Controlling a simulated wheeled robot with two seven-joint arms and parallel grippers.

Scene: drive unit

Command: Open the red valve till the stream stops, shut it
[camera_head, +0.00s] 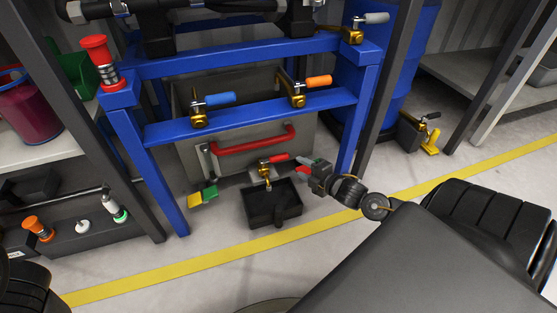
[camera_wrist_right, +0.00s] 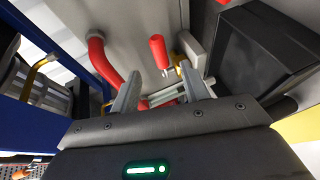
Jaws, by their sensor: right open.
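The red valve (camera_head: 276,159) is a small brass tap with a red lever handle, low on the front of a grey metal tank. Its brass spout (camera_head: 267,179) points down over a black open bin (camera_head: 262,210). I cannot make out a stream. My right gripper (camera_head: 303,165) is just right of the red handle. In the right wrist view, my right gripper (camera_wrist_right: 160,85) is open with nothing between its fingers. The red handle (camera_wrist_right: 158,52) shows beyond the fingertips, roughly between them, seemingly apart. My left gripper is not in view.
A curved red bar (camera_head: 254,140) is fixed to the tank above the valve. A blue frame (camera_head: 260,115) carries a blue-handled valve (camera_head: 213,100) and an orange-handled valve (camera_head: 309,83). Yellow and green tags (camera_head: 202,196) lie left of the bin. Floor in front is clear.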

